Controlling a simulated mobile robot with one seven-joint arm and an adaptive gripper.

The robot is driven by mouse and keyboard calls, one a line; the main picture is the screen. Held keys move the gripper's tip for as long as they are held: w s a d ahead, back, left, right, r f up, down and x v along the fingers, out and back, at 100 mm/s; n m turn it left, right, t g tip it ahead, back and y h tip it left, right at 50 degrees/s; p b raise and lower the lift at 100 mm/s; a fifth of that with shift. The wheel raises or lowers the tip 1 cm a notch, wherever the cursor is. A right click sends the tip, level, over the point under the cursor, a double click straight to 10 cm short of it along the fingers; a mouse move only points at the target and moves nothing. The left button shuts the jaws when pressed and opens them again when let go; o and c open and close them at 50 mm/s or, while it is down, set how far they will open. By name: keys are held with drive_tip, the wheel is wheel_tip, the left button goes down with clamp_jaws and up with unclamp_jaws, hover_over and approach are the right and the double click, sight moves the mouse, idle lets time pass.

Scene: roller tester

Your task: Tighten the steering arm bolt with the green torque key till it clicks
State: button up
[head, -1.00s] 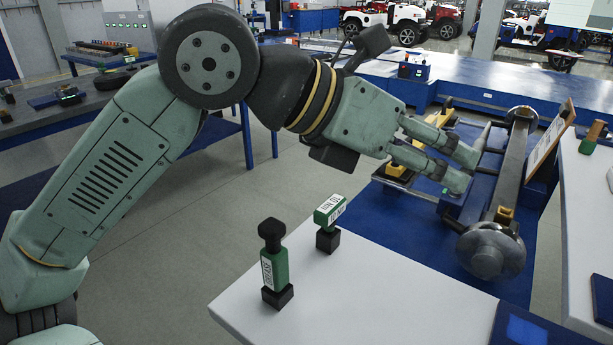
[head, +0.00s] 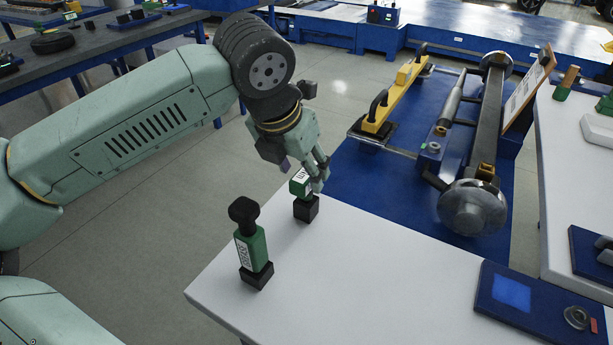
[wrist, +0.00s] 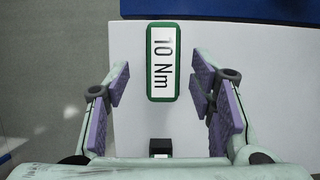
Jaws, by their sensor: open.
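A green key with a white "10 Nm" label (wrist: 162,60) stands in a black block on the white table; in the head view the key (head: 299,184) is partly covered by my fingers. My gripper (head: 317,180) is open and points down over it. In the wrist view my gripper (wrist: 162,85) has its purple pads on either side of the key, with a gap at each side. The axle assembly (head: 487,120) with a round metal hub (head: 472,207) lies on the blue platform. I cannot pick out the steering arm bolt.
A second green tool with a black top (head: 251,245) stands in its own block close to my gripper. A blue tray (head: 525,300) lies on the table's right. A yellow bar with black handles (head: 393,95) is behind. The table's middle is clear.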

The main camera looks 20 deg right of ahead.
sight(307, 177)
drive_tip(key=shift+d+x, duration=0.1)
drive_tip(key=shift+x, duration=0.75)
drive_tip(key=shift+d+x, duration=0.15)
drive_tip(key=shift+x, duration=0.75)
drive_tip(key=shift+r, duration=0.1)
clamp_jaws()
